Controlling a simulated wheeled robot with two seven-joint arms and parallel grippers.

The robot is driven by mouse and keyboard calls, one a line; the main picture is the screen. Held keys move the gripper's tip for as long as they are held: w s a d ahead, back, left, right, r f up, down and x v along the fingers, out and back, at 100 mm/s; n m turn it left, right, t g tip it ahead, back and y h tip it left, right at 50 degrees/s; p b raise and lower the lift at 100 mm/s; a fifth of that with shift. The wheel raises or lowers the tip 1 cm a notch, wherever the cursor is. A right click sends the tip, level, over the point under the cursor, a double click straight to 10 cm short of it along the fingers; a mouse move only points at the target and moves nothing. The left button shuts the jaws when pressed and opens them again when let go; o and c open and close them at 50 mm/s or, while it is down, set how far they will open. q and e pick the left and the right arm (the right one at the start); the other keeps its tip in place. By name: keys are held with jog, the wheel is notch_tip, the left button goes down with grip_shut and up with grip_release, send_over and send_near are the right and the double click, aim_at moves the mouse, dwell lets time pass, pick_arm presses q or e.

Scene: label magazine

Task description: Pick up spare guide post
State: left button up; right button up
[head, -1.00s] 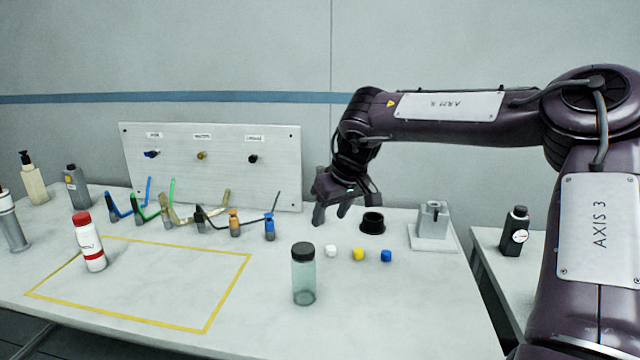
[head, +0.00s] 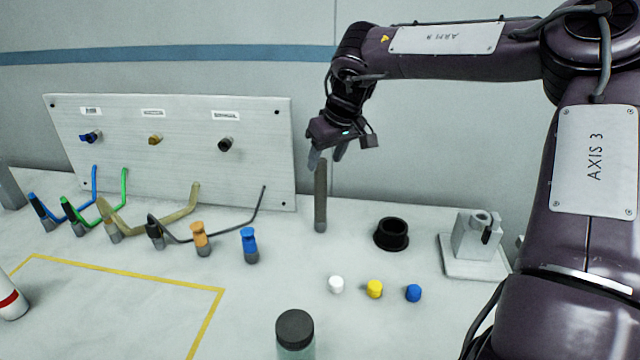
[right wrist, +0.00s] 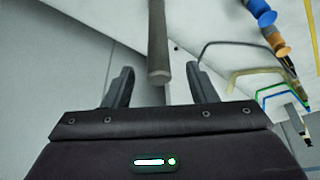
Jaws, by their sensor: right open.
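The spare guide post (head: 320,200), a plain dark grey rod, stands upright on the table near the right edge of the white board. My right gripper (head: 327,158) is open and empty, with its fingertips around the height of the post's top. In the right wrist view the post's round end (right wrist: 160,72) shows in the gap between the two spread fingers (right wrist: 160,78), apart from both. In the head view I cannot tell the exact depth between fingers and post. My left gripper is not in view.
A black ring (head: 391,233) and a grey block fixture (head: 476,240) stand to the right. White, yellow and blue caps (head: 375,289) lie in front. A dark-lidded jar (head: 295,330) is nearer. Bent-handled tools and orange and blue pieces (head: 250,245) stand left. The white board (head: 180,170) rises behind.

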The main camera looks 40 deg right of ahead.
aim_at(320, 178)
jog(key=shift+w+f, duration=0.15)
jog(key=shift+f, duration=0.4)
jog(key=x, duration=0.2)
jog(key=p+x, duration=0.1)
jog(key=x, duration=0.2)
jog(key=shift+d+f, duration=0.2)
jog(key=shift+f, duration=0.15)
jog(key=shift+w+f, duration=0.2)
jog(key=shift+f, duration=0.15)
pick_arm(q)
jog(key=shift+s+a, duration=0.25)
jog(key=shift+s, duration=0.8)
pick_arm(e)
grip_shut()
